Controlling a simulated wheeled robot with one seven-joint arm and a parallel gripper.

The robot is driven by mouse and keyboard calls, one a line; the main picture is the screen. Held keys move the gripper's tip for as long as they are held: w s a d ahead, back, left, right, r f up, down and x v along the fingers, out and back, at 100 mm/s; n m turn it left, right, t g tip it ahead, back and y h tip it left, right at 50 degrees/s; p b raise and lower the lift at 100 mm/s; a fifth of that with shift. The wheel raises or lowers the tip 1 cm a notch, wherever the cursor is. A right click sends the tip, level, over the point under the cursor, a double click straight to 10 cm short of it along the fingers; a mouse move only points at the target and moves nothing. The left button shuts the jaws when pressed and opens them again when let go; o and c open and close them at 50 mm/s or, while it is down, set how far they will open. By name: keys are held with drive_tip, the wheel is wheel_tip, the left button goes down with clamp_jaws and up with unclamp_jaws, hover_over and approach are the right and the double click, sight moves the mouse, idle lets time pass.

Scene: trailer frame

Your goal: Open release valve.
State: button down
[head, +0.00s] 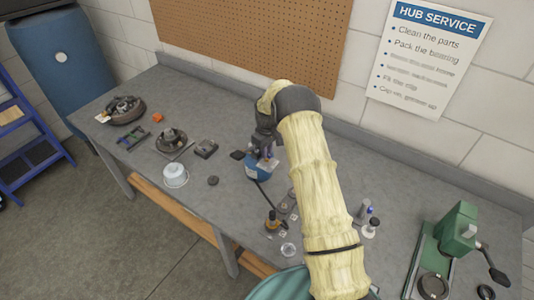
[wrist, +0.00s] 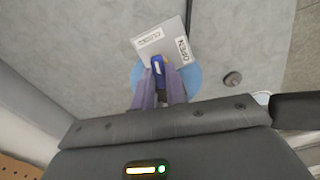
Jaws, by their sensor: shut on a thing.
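The release valve shows in the wrist view as a blue lever (wrist: 158,66) over a pale plate (wrist: 176,36) with two labels, one reading OPEN and the other too blurred to read surely. Under the plate is a round blue body (wrist: 193,76). My gripper (wrist: 160,75) is shut on the blue lever, with a finger on each side of it. In the head view the blue body (head: 258,167) stands on the bench, and my gripper (head: 265,150) reaches down to it from above. My fingers partly hide the lever there.
The grey bench (head: 225,195) holds a white-lidded jar (head: 175,175), a dark puck (head: 213,181), a hub part (head: 172,140), small bottles (head: 371,227) and a green press (head: 455,235). A pegboard wall (head: 255,40) rises behind.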

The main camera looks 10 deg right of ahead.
drive_tip(key=m+b, duration=0.2)
drive_tip(key=m, duration=0.1)
drive_tip(key=shift+f+m+b, duration=0.1)
drive_tip(key=shift+m+b, duration=0.2)
drive_tip(key=m+b, duration=0.1)
drive_tip(key=m, duration=0.2)
drive_tip(key=shift+m+b, duration=0.3)
drive_tip(key=shift+b, duration=0.05)
drive_tip(key=m+b, duration=0.1)
drive_tip(key=m, duration=0.3)
drive_tip(key=shift+w+r+m+b, duration=0.1)
drive_tip(key=shift+m+b, duration=0.05)
drive_tip(key=shift+m, duration=0.9)
drive_tip(key=shift+r+m+b, duration=0.1)
drive_tip(key=shift+m+b, duration=0.05)
drive_tip(key=shift+m, duration=0.9)
drive_tip(key=c, duration=1.4)
unclamp_jaws()
drive_tip(key=shift+c, duration=0.2)
